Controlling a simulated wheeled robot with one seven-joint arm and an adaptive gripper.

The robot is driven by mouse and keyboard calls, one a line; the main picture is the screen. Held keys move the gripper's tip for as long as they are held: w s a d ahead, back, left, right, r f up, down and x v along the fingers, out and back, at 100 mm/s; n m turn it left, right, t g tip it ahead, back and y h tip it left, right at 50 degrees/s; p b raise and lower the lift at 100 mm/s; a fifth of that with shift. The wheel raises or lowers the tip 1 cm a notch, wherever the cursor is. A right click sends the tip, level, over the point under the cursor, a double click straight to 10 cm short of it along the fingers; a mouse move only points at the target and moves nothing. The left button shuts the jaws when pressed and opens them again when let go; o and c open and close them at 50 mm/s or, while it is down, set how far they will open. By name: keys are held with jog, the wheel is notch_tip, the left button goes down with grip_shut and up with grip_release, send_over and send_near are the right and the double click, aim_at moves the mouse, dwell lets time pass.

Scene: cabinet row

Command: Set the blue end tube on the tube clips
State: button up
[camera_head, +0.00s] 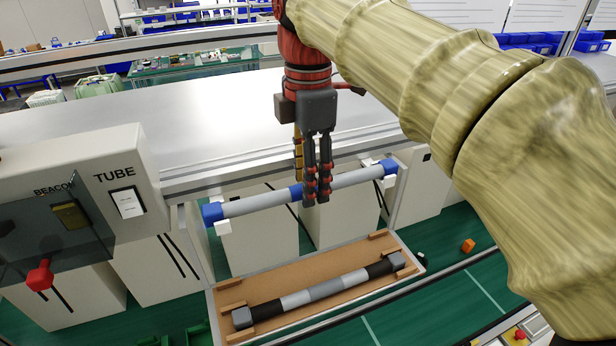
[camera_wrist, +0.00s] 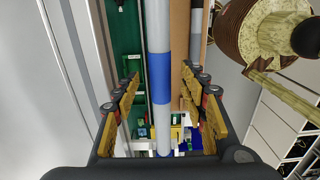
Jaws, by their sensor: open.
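The blue end tube (camera_head: 255,203) is light grey with blue ends and a blue middle band. It lies level along the front of the bench, its ends at two white tube clips, left (camera_head: 223,228) and right (camera_head: 390,184). It appears to rest on them; the exact seating is partly hidden. My gripper (camera_head: 317,199) points down at the tube's middle, just right of the blue band. In the wrist view the gripper (camera_wrist: 163,108) is open, with the tube (camera_wrist: 158,25) running between its spread fingers. No finger visibly presses on it there.
Below, a wooden-floored tray (camera_head: 285,270) holds a black-and-grey tube (camera_head: 325,289). A control box labelled TUBE (camera_head: 75,180) with a red knob (camera_head: 40,275) stands at left. An orange block (camera_head: 467,246) lies on the green floor at right. The metal bench top (camera_head: 200,115) behind is clear.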

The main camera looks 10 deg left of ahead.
notch_tip(320, 180, up, 7)
jog(key=shift+r, duration=0.2)
dwell(0.3)
